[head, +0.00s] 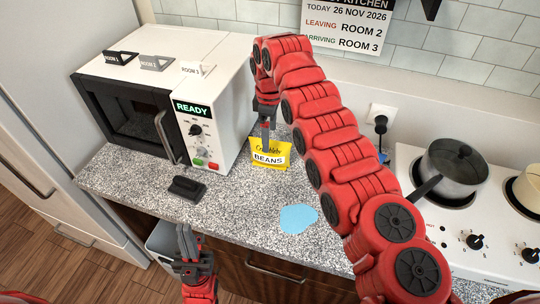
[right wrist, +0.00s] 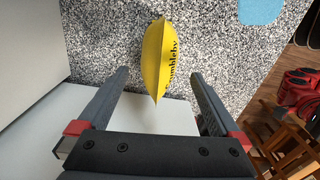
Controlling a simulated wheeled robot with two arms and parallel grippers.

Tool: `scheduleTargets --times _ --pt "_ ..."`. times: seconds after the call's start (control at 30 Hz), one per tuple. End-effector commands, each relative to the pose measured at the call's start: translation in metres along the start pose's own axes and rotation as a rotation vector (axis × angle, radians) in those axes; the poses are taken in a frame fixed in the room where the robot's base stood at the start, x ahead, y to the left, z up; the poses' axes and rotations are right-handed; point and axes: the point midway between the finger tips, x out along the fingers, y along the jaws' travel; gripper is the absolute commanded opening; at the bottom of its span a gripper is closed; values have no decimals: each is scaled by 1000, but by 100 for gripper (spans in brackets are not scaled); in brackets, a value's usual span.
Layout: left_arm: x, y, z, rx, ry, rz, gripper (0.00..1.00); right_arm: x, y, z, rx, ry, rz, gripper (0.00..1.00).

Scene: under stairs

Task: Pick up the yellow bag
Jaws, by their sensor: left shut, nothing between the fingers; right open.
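The yellow bag (head: 268,157), labelled "BEANS", stands on the speckled counter to the right of the microwave. In the right wrist view the bag (right wrist: 157,60) shows edge-on, with its near tip roughly between the two fingertips. My right gripper (head: 267,135) is above and behind the bag's top edge, pointing down at it. Its fingers (right wrist: 158,78) are spread, one to each side of the bag, with gaps on both sides. My left gripper (head: 186,240) is shut and empty, low in front of the counter's front edge.
The white microwave (head: 160,85) stands close to the left of the bag. A black object (head: 187,188) and a light blue patch (head: 298,218) lie on the counter. A pot (head: 454,165) stands on the stove (head: 440,218) at the right. A grey bin (head: 160,245) is below.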

Motion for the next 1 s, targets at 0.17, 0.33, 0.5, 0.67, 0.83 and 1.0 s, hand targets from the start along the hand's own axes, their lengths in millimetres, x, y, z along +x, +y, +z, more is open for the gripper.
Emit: scheduleTargets --times 0.17,0.33,0.5,0.67,0.83,1.0 --pt "9 0 -2 0 0 0 0 18 -1 0 -2 -3 -4 100" --pt "13 -1 -2 0 0 0 0 24 0 0 -1 -2 -2 100" --pt "31 -2 -5 0 0 0 0 43 0 1 0 -6 -8 100" --pt "35 -2 -6 0 0 0 0 70 2 1 -1 -5 -5 100" --pt "34 -2 -6 0 0 0 0 75 3 1 -1 -1 1 100" --pt "34 -2 -6 0 0 0 0 75 3 1 -1 -2 0 82"
